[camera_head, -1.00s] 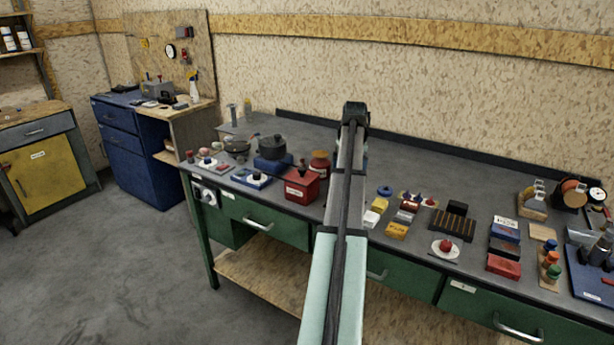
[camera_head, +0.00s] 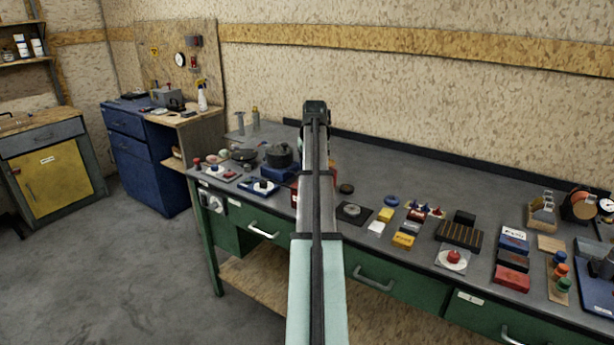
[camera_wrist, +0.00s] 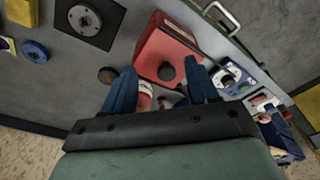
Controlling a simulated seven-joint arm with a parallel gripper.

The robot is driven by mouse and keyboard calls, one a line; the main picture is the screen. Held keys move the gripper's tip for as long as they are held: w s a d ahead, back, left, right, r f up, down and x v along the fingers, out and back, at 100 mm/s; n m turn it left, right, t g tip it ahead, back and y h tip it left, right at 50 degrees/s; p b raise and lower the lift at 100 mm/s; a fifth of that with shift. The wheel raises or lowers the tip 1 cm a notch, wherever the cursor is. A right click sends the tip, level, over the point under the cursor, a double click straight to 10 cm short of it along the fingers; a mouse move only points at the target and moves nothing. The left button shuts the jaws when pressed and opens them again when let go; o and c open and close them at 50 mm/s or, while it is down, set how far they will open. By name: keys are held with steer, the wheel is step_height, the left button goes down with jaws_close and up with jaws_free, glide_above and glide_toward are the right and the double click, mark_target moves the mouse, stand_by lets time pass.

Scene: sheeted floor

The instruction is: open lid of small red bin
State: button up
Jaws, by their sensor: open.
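I cannot tell the height between fingertips and lid. The gripper's fingers are hidden in the head view.
A black square plate with a grey disc (camera_head: 352,211) and a small dark disc (camera_head: 346,188) lie just right. A red-and-white object (camera_wrist: 145,96) shows between the fingers. Yellow and white blocks lie farther right.

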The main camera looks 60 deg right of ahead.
steer(key=w+a+r+h, duration=0.1)
steer(key=w+a+r, duration=0.4)
steer(key=w, duration=0.4)
steer(key=s+d+r+m+g+h, duration=0.2)
steer(key=s+d+m+g, duration=0.1)
steer(key=m, duration=1)
steer(key=x, duration=1.3)
steer(key=shift+w+d+f, duration=0.1)
steer(key=shift+w, duration=0.05)
jaws_close()
